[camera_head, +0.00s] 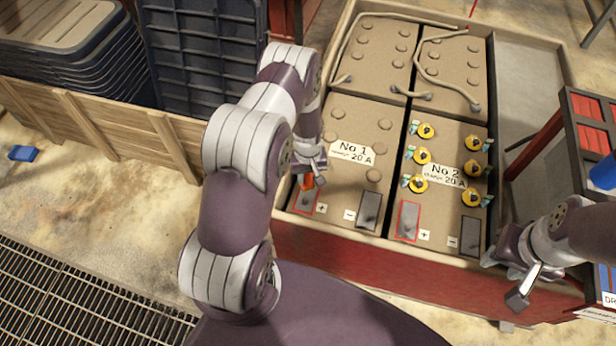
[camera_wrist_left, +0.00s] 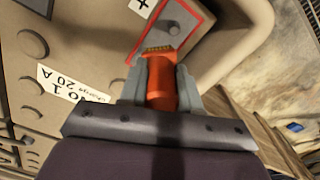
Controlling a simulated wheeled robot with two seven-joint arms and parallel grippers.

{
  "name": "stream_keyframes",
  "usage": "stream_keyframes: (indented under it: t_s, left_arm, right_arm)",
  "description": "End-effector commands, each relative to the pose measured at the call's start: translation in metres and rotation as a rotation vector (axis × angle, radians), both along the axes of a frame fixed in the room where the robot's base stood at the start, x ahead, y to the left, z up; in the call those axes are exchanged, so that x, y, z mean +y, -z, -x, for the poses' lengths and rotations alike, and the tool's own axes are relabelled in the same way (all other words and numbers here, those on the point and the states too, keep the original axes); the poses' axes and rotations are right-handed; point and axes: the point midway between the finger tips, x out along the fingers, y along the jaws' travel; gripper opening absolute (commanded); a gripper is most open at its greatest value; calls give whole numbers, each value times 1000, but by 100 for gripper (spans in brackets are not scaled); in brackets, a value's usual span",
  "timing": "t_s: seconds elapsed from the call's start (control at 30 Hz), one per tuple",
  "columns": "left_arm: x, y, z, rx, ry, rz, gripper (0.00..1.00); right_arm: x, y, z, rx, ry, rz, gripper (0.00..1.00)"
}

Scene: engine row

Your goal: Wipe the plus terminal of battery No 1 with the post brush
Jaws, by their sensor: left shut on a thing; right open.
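Battery No 1 (camera_head: 340,190) is a tan block with a label at the left of the red tray. Its plus terminal (camera_head: 305,203) is a grey pad outlined in red at the near left corner, beside a plus sign. In the left wrist view the plus terminal (camera_wrist_left: 178,30) has a round post on it. My left gripper (camera_head: 313,176) is shut on the orange post brush (camera_wrist_left: 161,82). The brush's bristle end points at the pad and overlaps its edge; I cannot tell whether it touches. My right gripper (camera_head: 518,290) is open and empty near the tray's front right.
Battery No 2 (camera_head: 444,205) stands right of No 1, with several yellow caps on top. A red rack (camera_head: 545,140) stands at the right. A wooden crate wall (camera_head: 130,130) and dark crates (camera_head: 205,55) are at the left. Cables lie across the far batteries.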

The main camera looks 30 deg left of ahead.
Motion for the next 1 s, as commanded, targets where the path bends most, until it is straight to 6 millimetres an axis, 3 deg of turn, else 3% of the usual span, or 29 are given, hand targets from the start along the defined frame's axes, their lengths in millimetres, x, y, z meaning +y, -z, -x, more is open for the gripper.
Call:
stream_keyframes:
  t_s: [0.43,1.0]
  left_arm:
    - [2,-43,-4,0,4,0,2]
    - [2,-46,-4,0,5,0,2]
  right_arm:
    - [0,-34,0,0,0,0,43]
    - [0,-35,0,0,0,0,43]
